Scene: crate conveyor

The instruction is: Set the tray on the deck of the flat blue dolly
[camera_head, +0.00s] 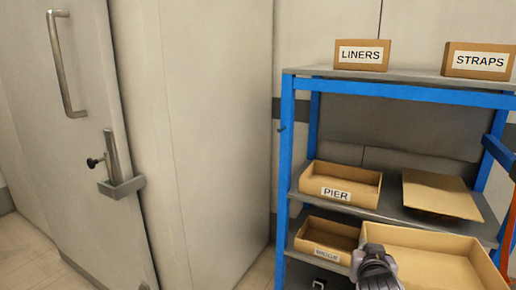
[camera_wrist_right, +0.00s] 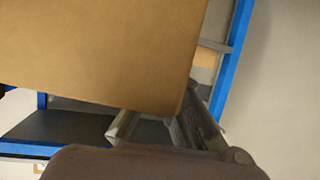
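A large open cardboard tray (camera_head: 425,262) is at the bottom right of the head view, in front of the shelf unit. My right gripper (camera_head: 376,262) is at its left corner and overlaps its wall. In the right wrist view the tray's cardboard (camera_wrist_right: 100,50) fills the upper left. The fingers of my right gripper (camera_wrist_right: 162,128) stand on either side of its lower corner, seemingly shut on the wall. The fingertips are partly hidden behind the cardboard. My left gripper and the flat blue dolly are not in view.
A blue-framed shelf unit (camera_head: 284,165) carries LINERS (camera_head: 362,55) and STRAPS (camera_head: 478,61) boxes on top. A PIER tray (camera_head: 340,182) and a flat-topped cardboard piece (camera_head: 440,193) are on the middle shelf. A smaller tray (camera_head: 325,238) sits lower. A door (camera_head: 75,150) is at left.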

